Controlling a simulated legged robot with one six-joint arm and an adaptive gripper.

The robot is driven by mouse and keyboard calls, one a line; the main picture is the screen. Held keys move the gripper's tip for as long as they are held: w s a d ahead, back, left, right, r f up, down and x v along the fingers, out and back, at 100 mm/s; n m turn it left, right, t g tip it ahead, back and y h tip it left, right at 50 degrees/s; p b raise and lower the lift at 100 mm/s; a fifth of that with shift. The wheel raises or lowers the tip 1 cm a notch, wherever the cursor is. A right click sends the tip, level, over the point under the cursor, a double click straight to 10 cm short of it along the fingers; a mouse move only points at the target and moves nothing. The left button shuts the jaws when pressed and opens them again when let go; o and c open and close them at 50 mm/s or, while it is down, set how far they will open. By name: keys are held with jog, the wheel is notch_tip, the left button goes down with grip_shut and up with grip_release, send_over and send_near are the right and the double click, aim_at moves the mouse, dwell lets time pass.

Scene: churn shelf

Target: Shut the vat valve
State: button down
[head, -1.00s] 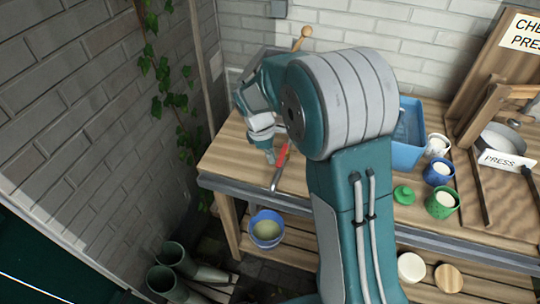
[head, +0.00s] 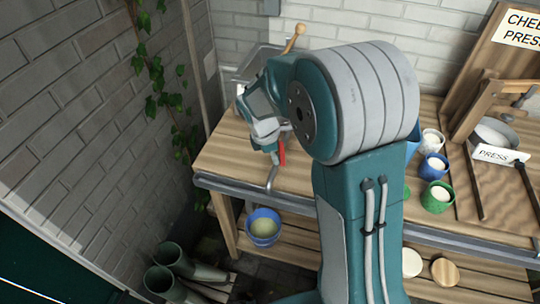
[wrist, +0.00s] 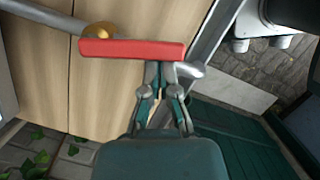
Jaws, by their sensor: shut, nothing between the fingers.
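The vat valve has a red lever (head: 282,153), which also shows in the wrist view (wrist: 132,49) with a brass hub (wrist: 100,29) at its left end. The lever lies roughly along the grey outlet pipe (wrist: 45,14), and the pipe's bent spout (head: 271,180) hangs at the bench's front edge. My gripper (wrist: 160,75) is shut and empty, its fingertips right by the lever's right half. I cannot tell whether they touch it. The metal vat (head: 238,87) stands at the back left, mostly hidden behind my arm.
A blue bucket (head: 264,228) with pale liquid stands below the spout on the lower shelf. Brick wall and ivy (head: 150,75) close off the left. Cups (head: 437,197) and the cheese press (head: 490,105) are on the right.

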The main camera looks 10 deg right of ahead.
jog(key=d+n, duration=0.1)
jog(key=n, duration=0.1)
jog(key=d+n, duration=0.1)
jog(key=shift+s+d+n+t, duration=0.15)
jog(key=shift+s+n+t, duration=0.25)
jog(key=d+n, duration=0.1)
jog(key=n, duration=0.1)
jog(key=d+n+t, duration=0.1)
jog(key=n, duration=0.1)
jog(key=shift+w+d+n+y, duration=0.1)
jog(key=shift+d+n+y, duration=0.2)
jog(key=shift+d, duration=0.1)
jog(key=shift+w+d+n, duration=0.25)
jog(key=shift+d+n, duration=0.4)
jog(key=shift+n, duration=0.45)
jog(key=shift+w+d, duration=0.4)
jog(key=shift+d, duration=0.2)
